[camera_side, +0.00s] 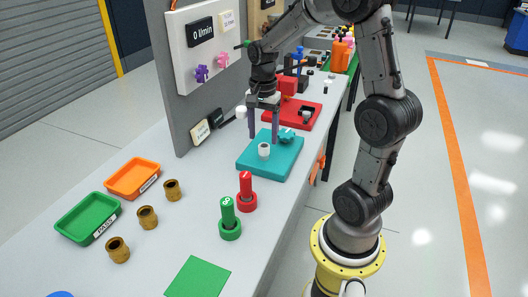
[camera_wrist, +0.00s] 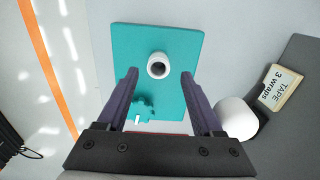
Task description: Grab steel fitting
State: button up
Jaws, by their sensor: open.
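A pale, hollow, ring-shaped fitting (camera_side: 264,150), the only one here that looks like steel, stands upright on the teal plate (camera_side: 284,165). It also shows in the wrist view (camera_wrist: 158,66), its dark bore facing the camera. My gripper (camera_side: 263,138) is above the teal plate, fingers pointing down. In the wrist view my gripper (camera_wrist: 159,74) is open, with its two purple fingers apart to the left and right of the fitting. Nothing is held between them. I cannot tell how far the fingertips are above the plate.
A teal clamp-like part (camera_wrist: 142,110) sits on the plate near the left finger. A white roll (camera_wrist: 236,118) is beside the plate, by the grey panel (camera_wrist: 300,100). Several brass fittings (camera_side: 147,217), a red plug (camera_side: 246,192) and a green plug (camera_side: 229,219) stand nearer the camera.

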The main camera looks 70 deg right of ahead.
aim_at(264, 148)
jog(key=shift+s+f, duration=0.1)
jog(key=shift+f, duration=2.7)
grip_shut()
